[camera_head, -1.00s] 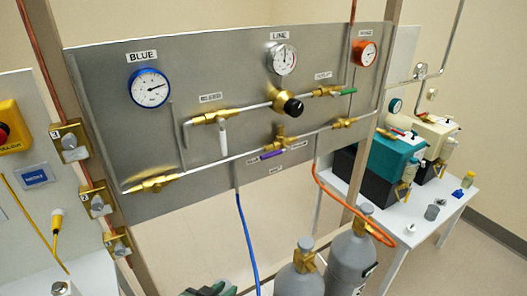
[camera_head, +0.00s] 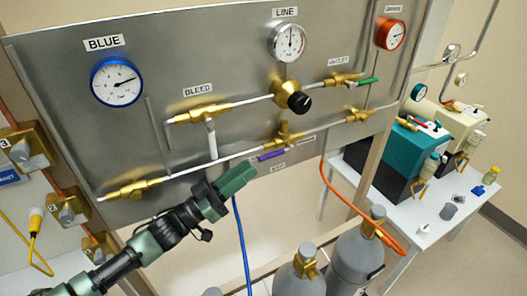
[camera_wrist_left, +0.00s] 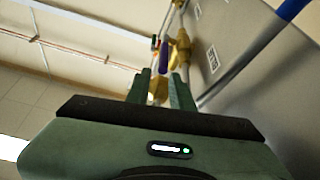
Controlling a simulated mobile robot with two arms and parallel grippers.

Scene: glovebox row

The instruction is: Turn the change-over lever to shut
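The change-over lever is a purple handle (camera_head: 271,155) under a brass valve (camera_head: 285,136) on the lower pipe of the grey panel. The handle lies roughly along the pipe, to the lower left of the valve. Small labels sit around it, too small to read. My left gripper (camera_head: 243,178) is just left of and below the handle, apart from it. In the left wrist view the two green fingers (camera_wrist_left: 161,92) are spread with nothing between them, and the purple handle (camera_wrist_left: 163,57) shows beyond the tips. My right gripper is not in view.
A white bleed handle (camera_head: 211,140) hangs left of the lever. A black knob (camera_head: 298,102) and a green outlet handle (camera_head: 368,82) are above. A blue hose (camera_head: 242,240) and an orange hose (camera_head: 340,195) hang below, with grey cylinders (camera_head: 357,262) lower right.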

